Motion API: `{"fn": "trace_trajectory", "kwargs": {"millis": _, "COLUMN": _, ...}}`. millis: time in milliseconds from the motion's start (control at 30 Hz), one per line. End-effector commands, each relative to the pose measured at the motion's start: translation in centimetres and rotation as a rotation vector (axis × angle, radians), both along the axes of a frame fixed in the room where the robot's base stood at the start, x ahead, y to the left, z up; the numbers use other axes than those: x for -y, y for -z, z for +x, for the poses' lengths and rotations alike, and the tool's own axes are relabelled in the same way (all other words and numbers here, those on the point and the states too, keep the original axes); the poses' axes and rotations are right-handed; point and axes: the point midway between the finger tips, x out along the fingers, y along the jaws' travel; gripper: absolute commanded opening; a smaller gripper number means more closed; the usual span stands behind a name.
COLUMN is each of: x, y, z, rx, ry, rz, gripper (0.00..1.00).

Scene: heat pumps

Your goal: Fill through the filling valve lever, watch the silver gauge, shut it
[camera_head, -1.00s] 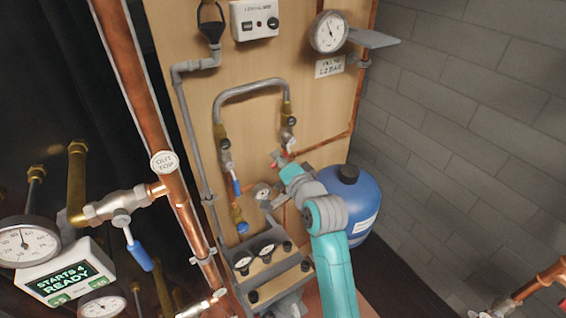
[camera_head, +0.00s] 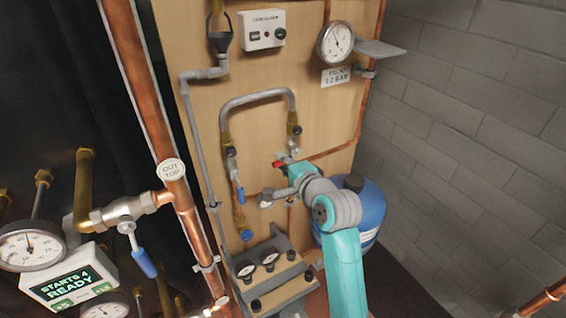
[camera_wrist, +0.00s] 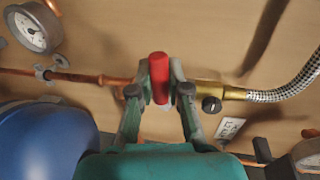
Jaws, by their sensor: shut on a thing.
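The red filling valve lever (camera_wrist: 158,78) sits between the two fingers of my gripper (camera_wrist: 158,92) in the wrist view. My gripper is shut on it. The lever appears to lie across the pipe line. In the head view the red lever (camera_head: 279,164) shows just left of my gripper (camera_head: 290,162), under the right leg of the hose loop. The valve body is mostly hidden by the fingers. The silver gauge (camera_head: 336,42) is at the board's upper right, above a sign (camera_head: 336,76) that reads about 1.2 bar. Its needle is too small to read exactly.
A braided hose (camera_head: 255,97) loops above my gripper. A valve with a blue lever (camera_head: 239,190) is to the left. A blue vessel (camera_head: 358,212) stands close to my arm. A small gauge (camera_wrist: 33,27) is at the wrist view's upper left. Copper pipe (camera_head: 150,110) runs left.

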Motion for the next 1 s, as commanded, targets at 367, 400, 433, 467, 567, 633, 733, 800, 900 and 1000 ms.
{"fn": "trace_trajectory", "kwargs": {"millis": 367, "x": 0.0, "y": -0.2, "z": 0.0, "rx": 0.002, "ry": 0.001, "rz": 0.004, "gripper": 0.41}}
{"fn": "trace_trajectory", "kwargs": {"millis": 400, "x": 0.0, "y": -0.2, "z": 0.0, "rx": 0.002, "ry": 0.001, "rz": 0.004, "gripper": 0.42}}
{"fn": "trace_trajectory", "kwargs": {"millis": 433, "x": 0.0, "y": -0.2, "z": 0.0, "rx": 0.003, "ry": 0.001, "rz": 0.003, "gripper": 0.42}}
{"fn": "trace_trajectory", "kwargs": {"millis": 467, "x": 0.0, "y": -0.2, "z": 0.0, "rx": 0.002, "ry": 0.001, "rz": 0.002, "gripper": 0.42}}
{"fn": "trace_trajectory", "kwargs": {"millis": 567, "x": 0.0, "y": -0.1, "z": 0.0, "rx": 0.002, "ry": 0.001, "rz": 0.002, "gripper": 0.42}}
{"fn": "trace_trajectory", "kwargs": {"millis": 633, "x": 0.0, "y": -0.1, "z": 0.0, "rx": 0.001, "ry": 0.000, "rz": 0.002, "gripper": 0.42}}
{"fn": "trace_trajectory", "kwargs": {"millis": 733, "x": 0.2, "y": -0.1, "z": -0.2, "rx": 0.002, "ry": 0.001, "rz": 0.002, "gripper": 0.42}}
{"fn": "trace_trajectory", "kwargs": {"millis": 800, "x": 0.5, "y": -0.2, "z": -0.7, "rx": 0.002, "ry": 0.001, "rz": 0.002, "gripper": 0.42}}
{"fn": "trace_trajectory", "kwargs": {"millis": 900, "x": 1.3, "y": -0.4, "z": -1.8, "rx": 0.001, "ry": 0.002, "rz": 0.002, "gripper": 0.42}}
{"fn": "trace_trajectory", "kwargs": {"millis": 1000, "x": 2.3, "y": -0.8, "z": -3.4, "rx": 0.002, "ry": 0.003, "rz": 0.002, "gripper": 0.42}}
